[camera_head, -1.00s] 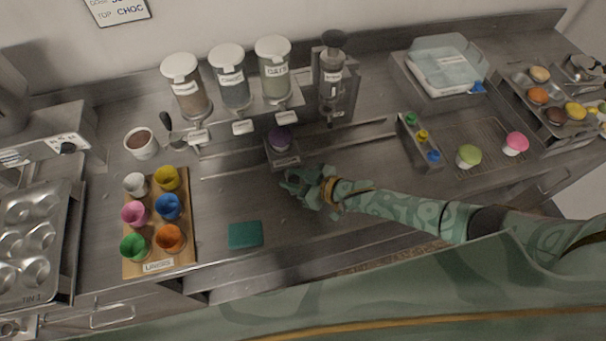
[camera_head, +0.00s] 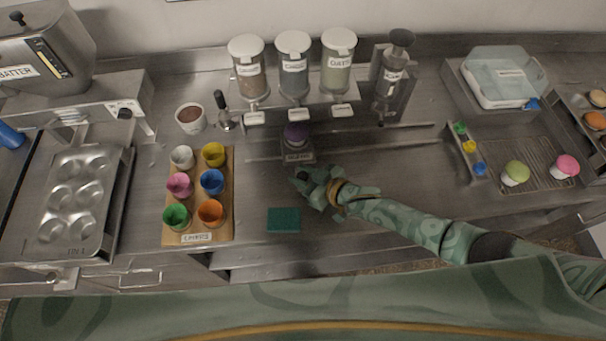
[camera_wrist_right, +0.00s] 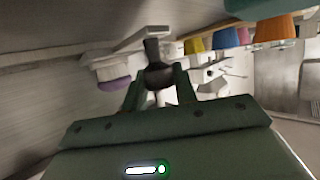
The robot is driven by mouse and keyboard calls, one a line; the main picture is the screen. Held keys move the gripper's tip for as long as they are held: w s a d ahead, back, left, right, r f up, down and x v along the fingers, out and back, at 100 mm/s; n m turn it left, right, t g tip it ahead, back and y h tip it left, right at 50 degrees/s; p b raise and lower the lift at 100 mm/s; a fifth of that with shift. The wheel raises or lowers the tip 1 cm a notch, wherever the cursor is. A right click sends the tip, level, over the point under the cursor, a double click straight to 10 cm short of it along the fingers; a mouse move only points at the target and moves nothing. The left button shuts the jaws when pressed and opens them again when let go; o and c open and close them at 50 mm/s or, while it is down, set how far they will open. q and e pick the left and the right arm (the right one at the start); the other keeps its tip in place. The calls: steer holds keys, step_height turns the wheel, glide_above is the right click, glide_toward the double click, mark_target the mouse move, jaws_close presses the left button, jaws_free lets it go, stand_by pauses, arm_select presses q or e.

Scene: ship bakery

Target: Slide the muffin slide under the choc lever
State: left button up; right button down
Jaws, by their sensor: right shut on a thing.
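The muffin slide (camera_head: 299,156), a small labelled carriage holding a purple muffin (camera_head: 296,134), sits on the rail below the middle of three dispensers. The muffin also shows in the right wrist view (camera_wrist_right: 115,84). Each dispenser has a white lever tab at its front: left (camera_head: 254,118), middle (camera_head: 298,114), right (camera_head: 342,110). My right gripper (camera_head: 303,178) is just in front of the slide, shut on a dark knob (camera_wrist_right: 158,75) that appears to be the slide's. My left gripper is out of view.
A board of coloured cups (camera_head: 198,238), a brown-filled bowl (camera_head: 190,118) and a muffin tin (camera_head: 75,200) lie to the left. A teal sponge (camera_head: 283,220) lies in front of my gripper. The rail left of the slide looks clear.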

steer(key=c, duration=1.1)
jaws_free()
steer(key=shift+s+d+r, duration=0.25)
steer(key=shift+s+d, duration=0.05)
steer(key=shift+d, duration=0.1)
steer(key=p+v, duration=0.2)
steer(key=v, duration=1.3)
steer(key=shift+s, duration=0.1)
